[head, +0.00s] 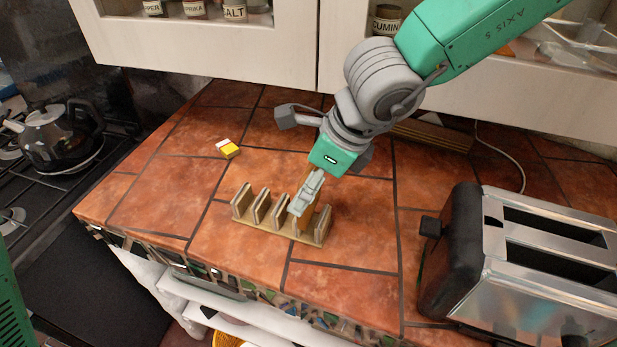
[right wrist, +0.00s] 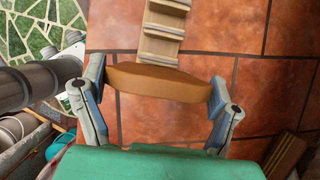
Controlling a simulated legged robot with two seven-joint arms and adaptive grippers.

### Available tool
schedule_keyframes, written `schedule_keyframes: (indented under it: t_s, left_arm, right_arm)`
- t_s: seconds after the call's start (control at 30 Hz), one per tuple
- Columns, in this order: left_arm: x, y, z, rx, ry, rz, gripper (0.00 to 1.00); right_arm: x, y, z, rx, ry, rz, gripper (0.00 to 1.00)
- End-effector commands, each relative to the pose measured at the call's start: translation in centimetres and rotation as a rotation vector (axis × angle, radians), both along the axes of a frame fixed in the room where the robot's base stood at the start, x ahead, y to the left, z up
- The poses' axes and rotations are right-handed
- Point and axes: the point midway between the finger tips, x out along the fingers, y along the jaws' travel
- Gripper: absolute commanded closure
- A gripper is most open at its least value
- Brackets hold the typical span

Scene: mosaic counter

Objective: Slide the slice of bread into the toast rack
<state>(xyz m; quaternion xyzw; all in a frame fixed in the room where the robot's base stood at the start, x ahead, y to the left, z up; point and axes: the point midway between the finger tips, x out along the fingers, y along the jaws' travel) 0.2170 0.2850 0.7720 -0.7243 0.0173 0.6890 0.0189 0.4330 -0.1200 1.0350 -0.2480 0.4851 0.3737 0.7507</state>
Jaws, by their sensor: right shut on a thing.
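The slice of bread (right wrist: 160,84) is brown and seen edge-on in the right wrist view, with one finger of my right gripper (head: 307,192) at each end. The gripper is shut on it. The wooden toast rack (head: 265,232) stands on the counter with several upright dividers. In the head view the bread (head: 308,219) is upright at the rack's right-hand end, partly hidden by a finger. Its lower edge looks to be among the dividers there, but how deep it sits cannot be told. The rack (right wrist: 163,30) also shows just beyond the bread in the right wrist view. My left gripper is not in view.
A black and metal toaster (head: 470,255) stands to the right of the rack. A kettle (head: 55,135) is on the stove at left. Cupboards hang above the back. The tiles left of the rack are clear.

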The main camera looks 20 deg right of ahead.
Motion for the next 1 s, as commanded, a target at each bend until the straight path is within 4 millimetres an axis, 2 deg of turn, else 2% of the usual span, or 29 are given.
schedule_keyframes:
  t_s: [1.0]
  left_arm:
    - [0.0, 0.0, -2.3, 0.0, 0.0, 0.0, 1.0]
  right_arm:
    - [0.0, 0.0, -3.2, 0.001, 0.001, 0.0, 0.28]
